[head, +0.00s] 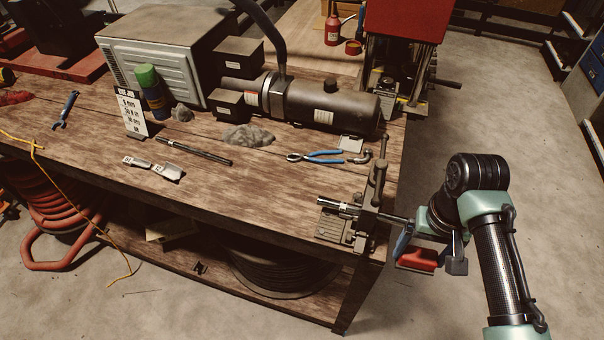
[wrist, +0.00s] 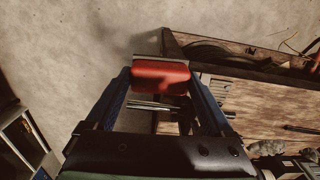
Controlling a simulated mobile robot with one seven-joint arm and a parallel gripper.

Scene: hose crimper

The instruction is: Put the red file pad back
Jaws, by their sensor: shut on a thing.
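The red file pad (head: 418,260) is between the fingers of my gripper (head: 428,256), off the right end of the workbench and over the floor. In the wrist view the red pad (wrist: 161,74) spans the gap between the two blue fingers of my gripper (wrist: 160,78), which are shut on it. A greyish edge shows along the pad's far side. My gripper is just right of the vise (head: 345,222) at the bench's front right corner. A metal rod lies in the vise.
A blue tool (head: 66,108) lies at left. The floor (head: 480,110) right of the bench is clear.

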